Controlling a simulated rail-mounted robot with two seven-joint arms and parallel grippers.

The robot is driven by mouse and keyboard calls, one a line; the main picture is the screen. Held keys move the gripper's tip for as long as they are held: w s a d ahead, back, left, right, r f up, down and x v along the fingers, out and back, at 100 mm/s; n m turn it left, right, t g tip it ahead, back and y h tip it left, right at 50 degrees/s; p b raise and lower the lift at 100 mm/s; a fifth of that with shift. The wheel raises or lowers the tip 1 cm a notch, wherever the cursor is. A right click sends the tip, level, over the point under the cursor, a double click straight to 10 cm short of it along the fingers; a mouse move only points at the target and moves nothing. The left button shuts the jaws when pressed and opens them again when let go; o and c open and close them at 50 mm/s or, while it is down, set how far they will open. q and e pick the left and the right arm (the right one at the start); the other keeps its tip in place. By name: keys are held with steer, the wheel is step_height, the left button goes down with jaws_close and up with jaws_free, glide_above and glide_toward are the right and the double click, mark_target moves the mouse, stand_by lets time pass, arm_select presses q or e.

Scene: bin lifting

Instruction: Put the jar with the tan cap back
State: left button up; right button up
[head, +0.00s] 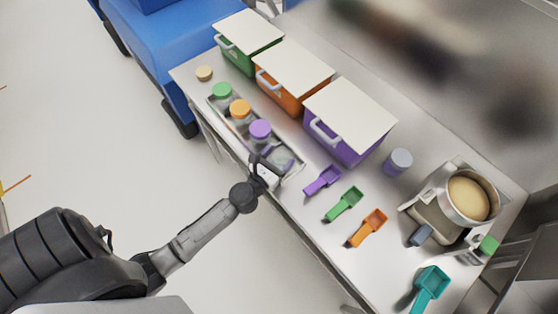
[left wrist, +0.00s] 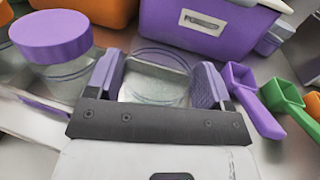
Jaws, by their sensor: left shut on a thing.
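My left gripper (head: 268,160) is at the right end of the tray (head: 297,171). In the left wrist view its purple pads (left wrist: 158,88) are shut on a clear jar (left wrist: 160,58) with an open rim and no cap on it. This jar (head: 284,157) is partly hidden by the gripper in the head view; I cannot tell whether it touches the tray floor. A tan cap (head: 204,73) lies on the counter beyond the tray's far left end. My right gripper is not in view.
Jars with green (head: 222,90), orange (head: 240,107) and purple (head: 260,129) caps stand in the tray. Green (head: 240,55), orange (head: 285,89) and purple (head: 338,139) bins stand behind. Several scoops (head: 345,203), a grey-purple canister (head: 398,163) and a pot (head: 470,200) are to the right.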

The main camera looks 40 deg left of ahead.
arm_select(q)
steer(key=shift+f, duration=0.5)
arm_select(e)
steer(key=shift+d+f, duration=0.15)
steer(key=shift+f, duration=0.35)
arm_select(q)
steer(key=shift+f+b, duration=0.2)
steer(key=shift+b, duration=0.1)
steer(key=o, duration=1.1)
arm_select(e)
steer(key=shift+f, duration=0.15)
